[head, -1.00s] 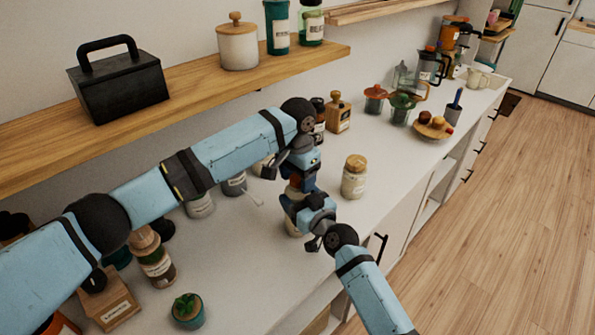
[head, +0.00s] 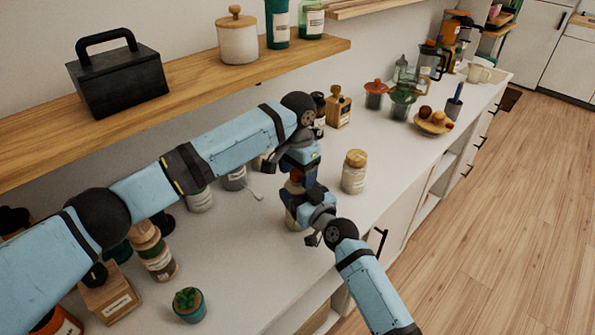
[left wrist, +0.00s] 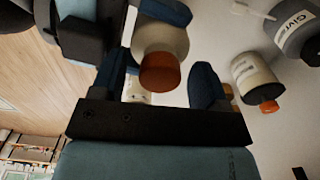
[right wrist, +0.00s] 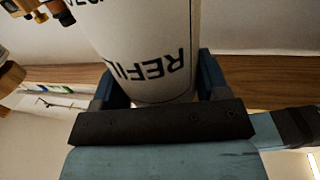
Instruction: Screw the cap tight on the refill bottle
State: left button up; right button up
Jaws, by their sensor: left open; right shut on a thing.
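The refill bottle (right wrist: 145,45) is white with dark "REFILL" lettering and stands between the fingers of my right gripper (right wrist: 152,88), which is shut on it. It also shows in the left wrist view (left wrist: 160,38), with the orange cap (left wrist: 160,72) at its neck end. My left gripper (left wrist: 162,88) is open, with one finger on either side of the cap and visible gaps. In the head view my left gripper (head: 298,168) is directly above my right gripper (head: 305,208), and they hide most of the bottle and cap. How tightly the cap sits cannot be told.
A jar with a wooden lid (head: 354,172) stands close to the right of the grippers. Several bottles and jars stand behind and left, near a small potted plant (head: 188,304). A wooden shelf (head: 200,84) runs above the counter. The counter's front edge is close.

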pick_arm(q)
notch_tip(320, 180, up, 12)
dwell(0.6)
pick_arm(e)
jog(key=o, duration=1.8)
pick_arm(q)
jog(key=shift+s, duration=0.1)
pick_arm(e)
jog(key=shift+s, duration=0.1)
